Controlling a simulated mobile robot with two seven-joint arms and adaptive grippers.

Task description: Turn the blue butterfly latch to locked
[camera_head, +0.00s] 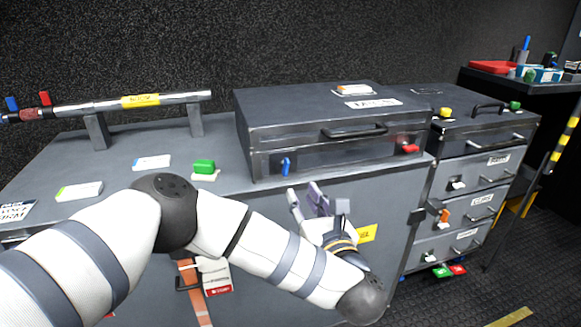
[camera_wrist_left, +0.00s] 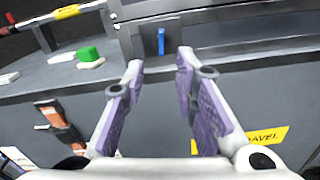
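The blue butterfly latch (camera_head: 285,166) is on the front face of the dark case (camera_head: 310,124), near its left end. Its blue handle stands upright. It also shows in the left wrist view (camera_wrist_left: 161,41), centred beyond the fingertips. My left gripper (camera_head: 306,194) is in front of the bench, a little below and to the right of the latch. In the left wrist view its fingers (camera_wrist_left: 160,62) are spread apart with nothing between them, and they are not touching the latch. My right gripper is not in view.
A red latch (camera_head: 410,148) is at the case's right end. A green block (camera_head: 204,166) on a pale base sits on the bench top left of the case. A metal bar (camera_head: 150,101) on posts stands behind. A drawer unit (camera_head: 470,180) stands right.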

